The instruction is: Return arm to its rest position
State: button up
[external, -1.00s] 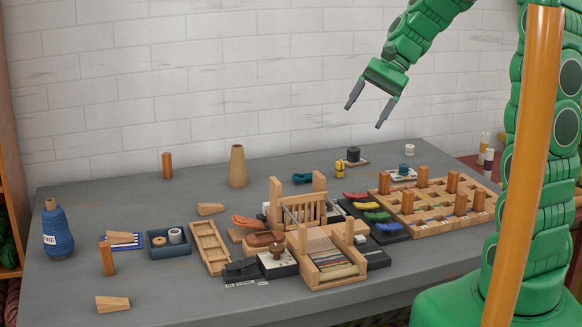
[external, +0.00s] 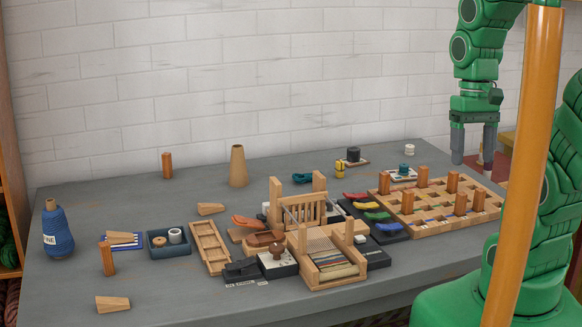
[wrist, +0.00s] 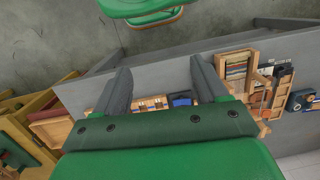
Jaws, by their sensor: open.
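My gripper (external: 473,158) hangs pointing down at the right of the external view, past the right rear part of the grey table (external: 110,205). Its two grey fingers are apart with nothing between them. In the wrist view my gripper (wrist: 160,85) also shows spread, empty fingers, with the grey table edge and several items beyond them. The wooden grid tray (external: 440,225) with upright brown pegs lies to the left of and below the gripper in the external view.
A small wooden loom (external: 335,262) stands mid-table. A blue yarn cone (external: 57,230) and a bare tan cone (external: 238,166) stand further left. An orange post (external: 522,170) crosses the view in front of my arm.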

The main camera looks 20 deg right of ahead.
jog(key=shift+s+d+f+h, duration=0.1)
jog(key=shift+s+d+h, duration=0.2)
jog(key=shift+s+d, duration=0.65)
jog(key=shift+s+a, duration=0.1)
jog(key=shift+a, duration=0.05)
dwell(0.5)
